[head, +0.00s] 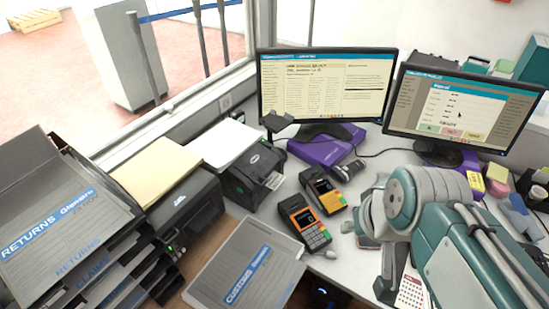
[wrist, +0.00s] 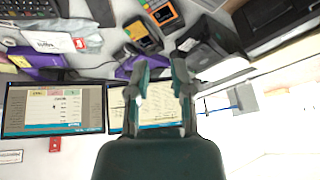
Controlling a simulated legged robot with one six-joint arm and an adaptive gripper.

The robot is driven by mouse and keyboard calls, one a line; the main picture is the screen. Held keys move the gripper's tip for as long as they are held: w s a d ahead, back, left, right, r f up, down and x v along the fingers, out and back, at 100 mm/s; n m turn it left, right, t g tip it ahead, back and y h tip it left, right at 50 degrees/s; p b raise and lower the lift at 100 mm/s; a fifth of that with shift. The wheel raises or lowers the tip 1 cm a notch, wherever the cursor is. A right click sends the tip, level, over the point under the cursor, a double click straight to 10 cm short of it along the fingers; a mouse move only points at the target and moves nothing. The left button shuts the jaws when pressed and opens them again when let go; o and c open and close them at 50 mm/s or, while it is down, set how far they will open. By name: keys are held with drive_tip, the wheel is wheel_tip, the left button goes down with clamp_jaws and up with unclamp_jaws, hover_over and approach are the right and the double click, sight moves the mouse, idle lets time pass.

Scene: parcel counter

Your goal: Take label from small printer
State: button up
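The small printer (head: 250,172) is a dark box on the counter, left of the card terminals in the head view. A white label (head: 274,181) with dark print sticks out at its front right. In the upside-down wrist view the small printer (wrist: 213,42) shows beyond and right of the fingers, with a pale patch on its left side that may be the label. My gripper (wrist: 159,66) has its two fingers apart with nothing between them. It is away from the printer; I cannot make out its fingers in the head view.
Card terminals (head: 304,222) stand right of the printer. A larger dark printer (head: 185,212) is on its left, and a grey customs tray (head: 246,262) in front. Two monitors (head: 325,87) (head: 463,110) stand behind. A purple device (head: 318,150) lies below the left monitor.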

drive_tip(key=w+a+f+m+g+y, duration=0.1)
drive_tip(key=w+a+f+y, duration=0.4)
drive_tip(key=w, duration=0.3)
drive_tip(key=w+a+f+m+g+y, duration=0.1)
drive_tip(key=w+a+f+g+y, duration=0.15)
drive_tip(key=w+a+y, duration=0.35)
drive_tip(key=shift+w+d+f+m+t, duration=0.2)
drive_tip(key=shift+w+f+m+t, duration=0.9)
drive_tip(key=shift+w+f, duration=1.85)
drive_tip(key=shift+w+d+f+m+t, duration=0.15)
drive_tip(key=shift+w+f+m+t, duration=0.5)
drive_tip(key=shift+w+f+t, duration=1.55)
drive_tip(key=shift+w+d+f+m+t, duration=0.2)
drive_tip(key=shift+w+f+m+t, duration=0.5)
drive_tip(key=shift+w+f, duration=3)
drive_tip(key=shift+w+a+f, duration=0.1)
drive_tip(key=shift+a+f, duration=1.3)
drive_tip(key=shift+a, duration=0.05)
